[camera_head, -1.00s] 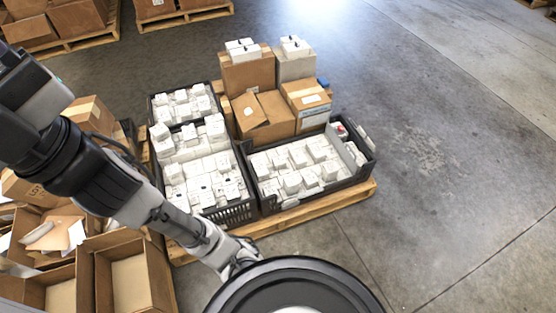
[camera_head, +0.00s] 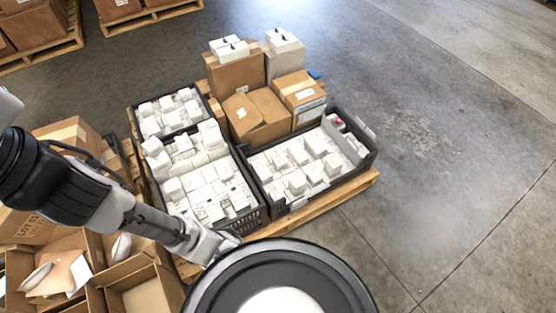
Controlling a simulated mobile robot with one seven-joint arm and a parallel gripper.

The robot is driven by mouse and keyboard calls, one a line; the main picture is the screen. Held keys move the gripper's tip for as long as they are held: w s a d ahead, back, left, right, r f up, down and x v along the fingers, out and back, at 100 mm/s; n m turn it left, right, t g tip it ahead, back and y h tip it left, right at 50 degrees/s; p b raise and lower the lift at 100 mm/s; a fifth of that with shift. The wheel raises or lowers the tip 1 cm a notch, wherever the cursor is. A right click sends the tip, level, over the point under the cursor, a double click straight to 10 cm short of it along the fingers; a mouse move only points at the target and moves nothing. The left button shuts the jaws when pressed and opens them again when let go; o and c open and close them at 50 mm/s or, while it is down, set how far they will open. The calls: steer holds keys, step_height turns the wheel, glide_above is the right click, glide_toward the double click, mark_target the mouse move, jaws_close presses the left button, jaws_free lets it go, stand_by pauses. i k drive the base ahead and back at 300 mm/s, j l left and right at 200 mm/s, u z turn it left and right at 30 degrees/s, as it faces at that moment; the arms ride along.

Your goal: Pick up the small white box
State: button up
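Many small white boxes lie in black crates on a wooden pallet; I cannot tell which single one the task means. The right crate (camera_head: 318,193) holds a group of white boxes (camera_head: 296,158). The left crate (camera_head: 250,217) holds more white boxes (camera_head: 209,190). A smaller group of white boxes (camera_head: 168,112) sits in the back left crate. My gripper (camera_head: 222,246) is at the end of my arm, low in front of the left crate and apart from the boxes. Its fingers are small and partly hidden behind my round body part, so their opening is unclear.
Cardboard boxes (camera_head: 257,118) stand at the back of the pallet (camera_head: 350,189), with white cartons (camera_head: 229,48) on top. Open cardboard boxes (camera_head: 140,290) stand at the lower left. The grey floor to the right is clear.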

mark_target(280, 162)
steer(key=i+l+u, duration=0.35)
steer(key=l, duration=0.25)
steer(key=i+l+u, duration=0.15)
steer(key=i+l, duration=0.15)
steer(key=i+l+u, duration=0.15)
steer(key=l, duration=0.3)
steer(key=i+l+u, duration=0.2)
steer(key=l, duration=0.2)
steer(key=i+l+u, duration=0.15)
steer(key=l, duration=0.25)
